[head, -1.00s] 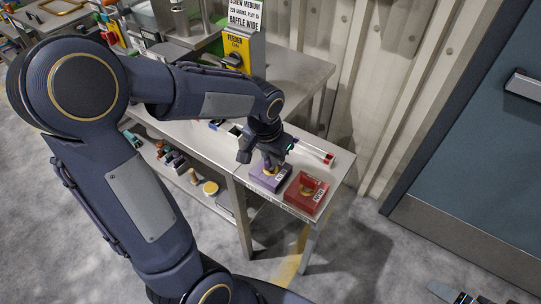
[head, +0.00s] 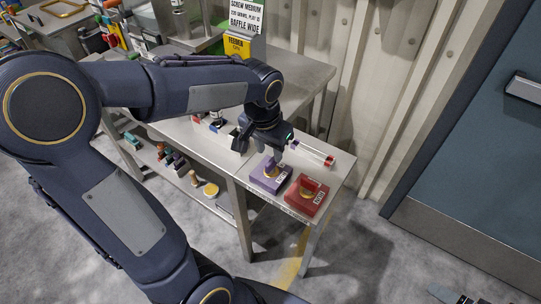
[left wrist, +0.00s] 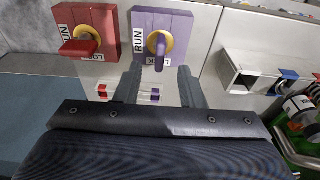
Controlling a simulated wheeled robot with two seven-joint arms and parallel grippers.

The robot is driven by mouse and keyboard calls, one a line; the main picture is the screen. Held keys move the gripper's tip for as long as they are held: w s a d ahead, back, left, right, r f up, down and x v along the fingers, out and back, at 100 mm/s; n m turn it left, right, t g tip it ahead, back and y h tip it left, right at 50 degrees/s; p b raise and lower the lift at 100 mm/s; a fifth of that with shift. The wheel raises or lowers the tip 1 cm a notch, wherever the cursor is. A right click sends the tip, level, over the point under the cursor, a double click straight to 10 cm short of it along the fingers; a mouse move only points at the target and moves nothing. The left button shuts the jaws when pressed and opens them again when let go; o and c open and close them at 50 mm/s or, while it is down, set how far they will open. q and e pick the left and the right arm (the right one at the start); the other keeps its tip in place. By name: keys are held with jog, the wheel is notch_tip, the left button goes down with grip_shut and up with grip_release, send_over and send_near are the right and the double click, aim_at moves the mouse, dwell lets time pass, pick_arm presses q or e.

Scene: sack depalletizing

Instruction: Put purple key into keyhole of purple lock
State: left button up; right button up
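The purple lock (head: 270,179) lies on the near end of the bench and also shows in the left wrist view (left wrist: 176,22). The purple key (left wrist: 159,52) stands out from the lock's yellow ring and appears seated in it. The lock carries RUN and LOCK labels. My left gripper (left wrist: 158,72) is open, with one finger on each side of the key's outer end and a gap to both. In the head view my left gripper (head: 274,156) hangs just above the purple lock. My right gripper does not show.
A red lock (head: 307,197) with a red key (left wrist: 78,48) stands beside the purple one. Grey boxes (left wrist: 245,75) stand on the wrist view's right. The steel bench (head: 225,153) is against a corrugated wall.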

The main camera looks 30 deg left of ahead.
pick_arm(q)
jog(key=shift+s+r, duration=0.15)
jog(key=shift+r, duration=1.1)
jog(key=shift+s+r, duration=0.1)
jog(key=shift+s, duration=0.15)
jog(key=s+d+n+t+h, duration=0.1)
jog(key=s+d+t, duration=0.1)
jog(key=s, duration=0.5)
jog(key=s+d+n+t+h, duration=0.1)
jog(key=s+d+h, duration=0.1)
jog(key=s, duration=0.6)
jog(key=shift+f+n+t+h, duration=0.25)
jog(key=shift+n+t+h, duration=0.05)
jog(key=shift+t, duration=0.1)
jog(key=shift+s, duration=0.1)
